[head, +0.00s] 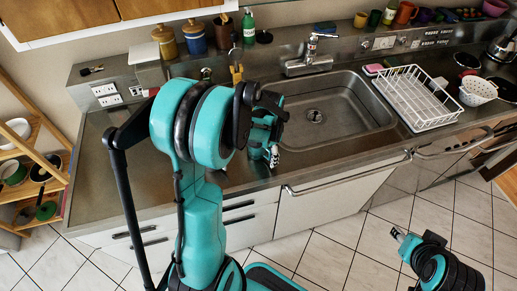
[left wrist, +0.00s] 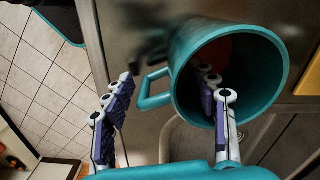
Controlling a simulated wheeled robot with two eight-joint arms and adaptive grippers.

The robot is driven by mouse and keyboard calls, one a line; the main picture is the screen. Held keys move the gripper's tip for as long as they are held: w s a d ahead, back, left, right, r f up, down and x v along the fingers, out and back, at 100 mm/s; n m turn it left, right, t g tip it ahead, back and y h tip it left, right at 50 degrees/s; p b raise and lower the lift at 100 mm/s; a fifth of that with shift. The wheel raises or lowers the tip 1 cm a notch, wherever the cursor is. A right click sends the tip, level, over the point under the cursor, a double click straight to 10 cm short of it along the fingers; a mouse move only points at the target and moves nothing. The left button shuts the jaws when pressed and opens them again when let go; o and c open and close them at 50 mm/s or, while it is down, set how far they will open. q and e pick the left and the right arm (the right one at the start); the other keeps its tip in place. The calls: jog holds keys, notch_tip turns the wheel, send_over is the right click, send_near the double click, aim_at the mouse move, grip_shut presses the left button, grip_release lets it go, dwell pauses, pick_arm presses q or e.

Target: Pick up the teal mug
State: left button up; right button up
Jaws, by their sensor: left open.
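The teal mug (left wrist: 262,65) shows large in the left wrist view, its open mouth turned toward the camera and its handle (left wrist: 148,88) to the left. My left gripper (left wrist: 165,76) is open, with one finger left of the handle and the other in front of or inside the mouth; the handle and near wall lie between them. I see no firm grip. In the head view my left gripper (head: 272,154) is over the counter left of the sink; there I cannot tell the mug from my teal gripper parts. My right gripper (head: 398,235) is low at the right, mostly hidden.
The sink (head: 345,105) is right of my left gripper, with a white dish rack (head: 417,97) beyond it. Canisters, a green bottle (head: 249,27) and several mugs line the back ledge. The front counter at left looks clear.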

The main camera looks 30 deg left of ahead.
pick_arm(q)
grip_shut()
dwell(0.5)
